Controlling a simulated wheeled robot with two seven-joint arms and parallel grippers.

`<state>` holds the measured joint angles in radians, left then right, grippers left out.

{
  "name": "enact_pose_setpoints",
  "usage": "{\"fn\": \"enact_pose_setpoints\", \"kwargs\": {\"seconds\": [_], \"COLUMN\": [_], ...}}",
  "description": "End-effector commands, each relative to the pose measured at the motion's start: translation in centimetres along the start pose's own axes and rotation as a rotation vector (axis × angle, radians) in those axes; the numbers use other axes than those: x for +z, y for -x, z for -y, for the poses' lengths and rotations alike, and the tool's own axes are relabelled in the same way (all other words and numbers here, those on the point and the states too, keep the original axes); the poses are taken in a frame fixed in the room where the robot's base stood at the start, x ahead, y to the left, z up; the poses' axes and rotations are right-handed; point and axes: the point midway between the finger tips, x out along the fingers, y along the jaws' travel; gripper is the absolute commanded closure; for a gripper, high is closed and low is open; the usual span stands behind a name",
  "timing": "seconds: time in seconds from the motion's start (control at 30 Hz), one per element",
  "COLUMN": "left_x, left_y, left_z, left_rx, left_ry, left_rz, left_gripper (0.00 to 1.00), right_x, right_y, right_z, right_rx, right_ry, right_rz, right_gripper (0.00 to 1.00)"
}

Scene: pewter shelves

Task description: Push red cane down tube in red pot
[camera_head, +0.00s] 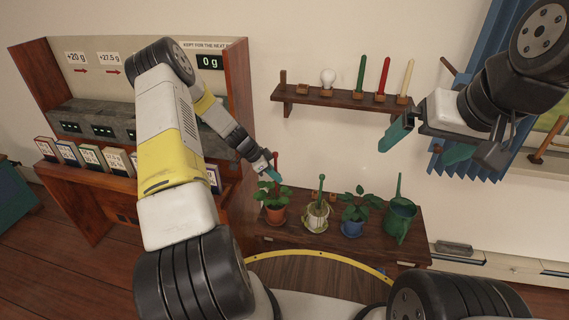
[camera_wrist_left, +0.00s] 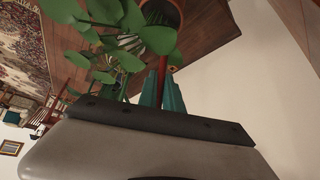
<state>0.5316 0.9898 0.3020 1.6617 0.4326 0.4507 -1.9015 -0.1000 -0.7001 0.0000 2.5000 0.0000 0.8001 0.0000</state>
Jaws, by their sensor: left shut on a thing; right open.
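The red pot (camera_head: 275,216) stands on the low wooden bench with a leafy green plant in it. A thin red cane (camera_head: 276,158) rises upright above this plant. My left gripper (camera_head: 273,175) is shut on the cane above the leaves. In the left wrist view, its teal fingertips (camera_wrist_left: 162,92) close around the red cane (camera_wrist_left: 162,68), which runs toward the pot (camera_wrist_left: 166,10). Leaves hide the cane's lower end, and I cannot make out the tube. My right gripper (camera_head: 427,144) is open and empty, in front of the wall at the right.
A wall shelf (camera_head: 335,97) holds green, red and yellow sticks and a white bulb. A wooden cabinet (camera_head: 70,190) stands left.

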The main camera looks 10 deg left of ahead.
Motion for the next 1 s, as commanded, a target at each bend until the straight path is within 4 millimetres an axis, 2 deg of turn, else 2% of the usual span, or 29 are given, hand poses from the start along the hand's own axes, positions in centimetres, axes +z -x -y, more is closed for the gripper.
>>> {"fn": "enact_pose_setpoints", "kwargs": {"seconds": [0.1,0.43,0.47,0.53,0.57,0.87,1.0], "left_x": [0.7,0.8,0.8,0.8,0.8,0.7,0.7], "left_y": [-1.0,-1.2,-1.1,-1.1,-1.1,-1.1,0.1], "left_z": [0.0,0.0,0.1,0.0,0.0,0.0,0.1], "left_rx": [-0.001,-0.001,-0.002,-0.002,-0.002,-0.002,-0.003], "left_ry": [0.000,0.000,-0.001,-0.001,-0.001,-0.001,0.000], "left_rz": [0.001,0.001,0.001,0.001,0.001,0.001,0.000], "left_gripper": [1.00,1.00,0.85,0.71,0.69,0.69,0.69], "right_x": [0.0,0.0,0.0,0.0,0.0,0.0,0.0], "right_y": [0.0,0.0,0.0,0.0,0.0,0.0,0.0], "right_z": [0.0,0.0,0.0,0.0,0.0,0.0,0.0], "right_rx": [0.000,0.000,0.000,0.000,0.000,0.000,0.000], "right_ry": [0.000,0.000,0.000,0.000,0.000,0.000,0.000], "right_rz": [0.000,0.000,0.000,0.000,0.000,0.000,0.000], "right_gripper": [0.00,0.00,0.00,0.00,0.00,0.00,0.00]}}
